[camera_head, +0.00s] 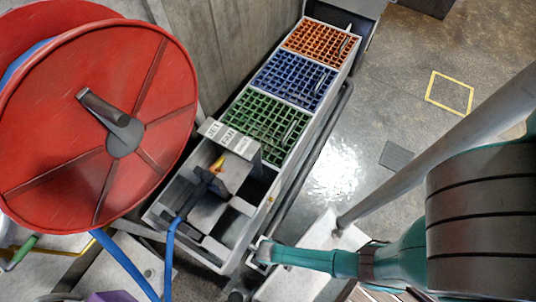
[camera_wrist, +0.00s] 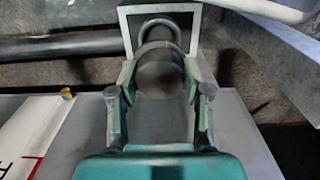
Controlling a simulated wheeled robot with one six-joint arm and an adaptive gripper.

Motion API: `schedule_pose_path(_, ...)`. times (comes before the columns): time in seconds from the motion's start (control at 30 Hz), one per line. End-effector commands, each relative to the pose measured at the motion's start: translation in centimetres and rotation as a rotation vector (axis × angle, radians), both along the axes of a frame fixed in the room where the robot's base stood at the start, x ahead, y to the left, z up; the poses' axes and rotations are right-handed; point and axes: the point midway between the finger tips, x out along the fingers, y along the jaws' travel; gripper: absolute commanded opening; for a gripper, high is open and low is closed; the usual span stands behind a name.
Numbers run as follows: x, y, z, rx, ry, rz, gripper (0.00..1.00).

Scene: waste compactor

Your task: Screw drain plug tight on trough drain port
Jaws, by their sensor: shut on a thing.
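In the wrist view, my gripper (camera_wrist: 160,80) is shut on a dark round piece, which appears to be the drain plug (camera_wrist: 160,72). The plug sits between the two green fingers, in front of a grey ring, which looks like the drain port (camera_wrist: 160,25), inside a square grey frame. I cannot tell whether the plug touches the port or how far it is on. In the head view, my gripper (camera_head: 266,252) is at the lower right side of the grey trough (camera_head: 232,262); the plug is not clear there.
A big red hose reel (camera_head: 170,95) with blue hose fills the left. Green (camera_head: 265,125), blue (camera_head: 293,80) and orange (camera_head: 320,42) grid bins stand in a row behind the trough. A dark pipe (camera_head: 318,150) runs along their right side. The floor at right is mostly open.

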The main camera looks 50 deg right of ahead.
Motion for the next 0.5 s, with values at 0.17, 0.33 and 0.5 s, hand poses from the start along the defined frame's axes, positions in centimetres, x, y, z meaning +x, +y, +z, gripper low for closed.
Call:
schedule_pose_path(0.17,0.0,0.0,-1.5,0.0,0.001,0.0,0.15)
schedule_pose_path(0.33,0.0,0.0,-2.8,0.0,0.001,0.0,0.15)
schedule_pose_path(0.5,0.0,0.0,-3.5,0.0,0.0,0.0,0.15)
